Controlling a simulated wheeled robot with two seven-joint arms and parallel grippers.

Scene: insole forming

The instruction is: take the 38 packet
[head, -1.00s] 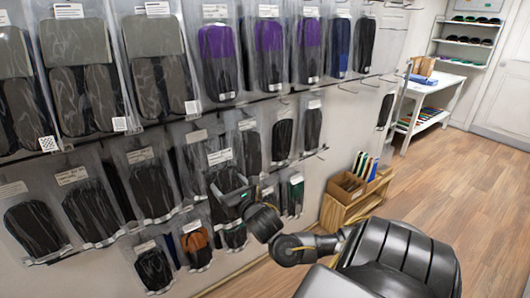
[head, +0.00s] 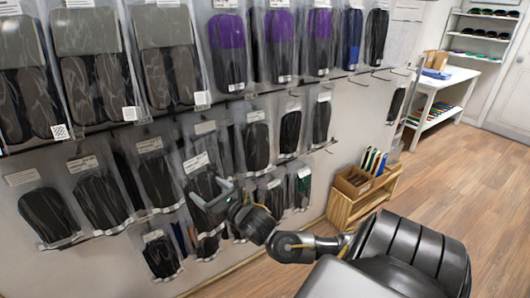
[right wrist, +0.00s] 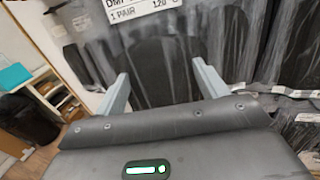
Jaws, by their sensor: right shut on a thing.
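My right gripper (head: 212,194) is at the lower middle of the packet wall in the head view. It is shut on a clear packet (head: 201,182) with dark insoles and a white label near its top. In the right wrist view the two fingers (right wrist: 161,88) reach to either side of the packet's lower part (right wrist: 165,75). Its label (right wrist: 137,8) is cut off at the top and reads "1 PAIR" and "120"; I cannot read a 38. The packet hangs upright, partly hidden by the gripper. My left gripper is not in view.
Neighbouring dark packets hang close on both sides, such as one to the right (head: 257,145) and one to the left (head: 156,182). Purple packets (head: 228,48) hang above. A wooden crate stand (head: 358,195) stands on the floor, right. A white table (head: 440,82) is farther back.

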